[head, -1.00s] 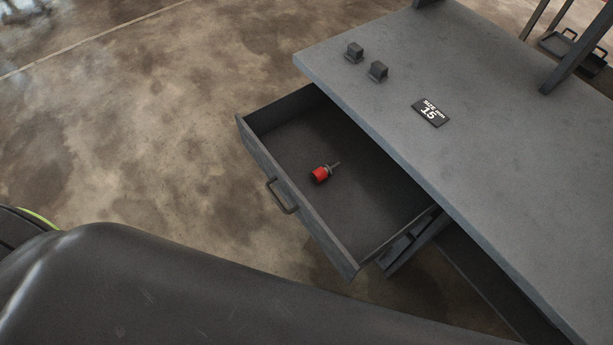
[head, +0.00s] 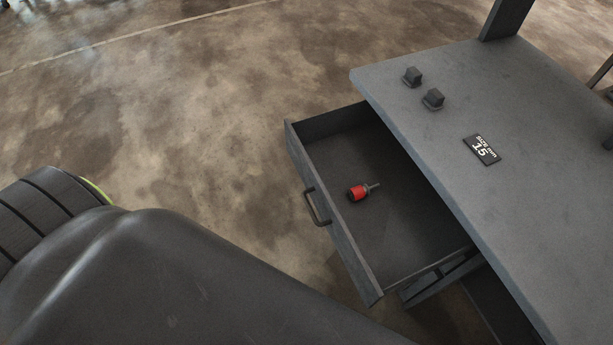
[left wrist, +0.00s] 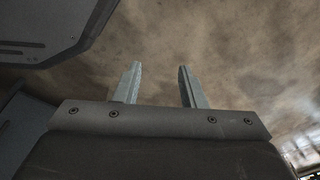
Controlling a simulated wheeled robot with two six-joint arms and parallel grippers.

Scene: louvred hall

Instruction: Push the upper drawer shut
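The upper drawer (head: 341,215) stands pulled out from under the grey workbench top (head: 500,200) in the head view. Its front panel faces lower left and carries a dark bar handle (head: 317,207). Neither gripper shows in the head view, and the drawer does not clearly show in the left wrist view.
Below the drawer is another dark frame part (head: 440,282). The concrete floor (head: 200,110) left of the drawer is clear.

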